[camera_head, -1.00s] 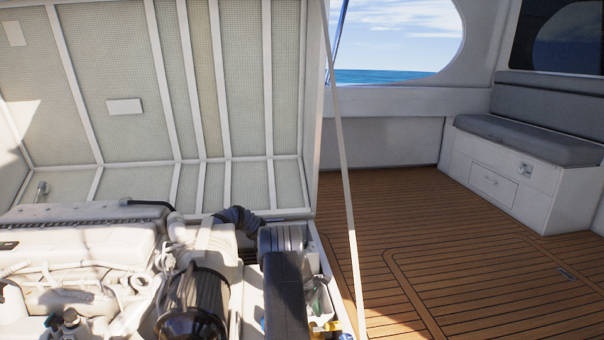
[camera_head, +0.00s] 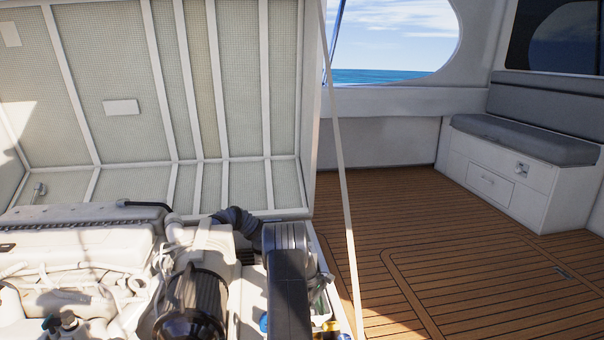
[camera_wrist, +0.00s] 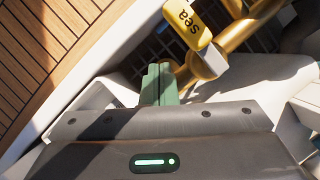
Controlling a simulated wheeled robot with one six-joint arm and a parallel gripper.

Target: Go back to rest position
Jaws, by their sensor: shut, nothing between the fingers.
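My gripper (camera_wrist: 160,84) shows in the wrist view as green fingers held together, with nothing between them. Its dark housing with a lit green bar fills the bottom of that view. Just beyond the fingertips is a yellow handle marked "sea" (camera_wrist: 187,25) on brass-coloured pipework (camera_wrist: 228,45); I cannot tell whether the fingers touch it. In the head view my dark arm stands upright over the right side of the engine bay, and the gripper is mostly hidden behind it.
The white engine (camera_head: 80,250) and a black cylindrical part (camera_head: 193,303) lie left of my arm. The raised hatch (camera_head: 150,100) stands behind. A thin strut (camera_head: 342,170) rises to the right. The teak deck (camera_head: 450,260) is clear up to the grey bench (camera_head: 525,138).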

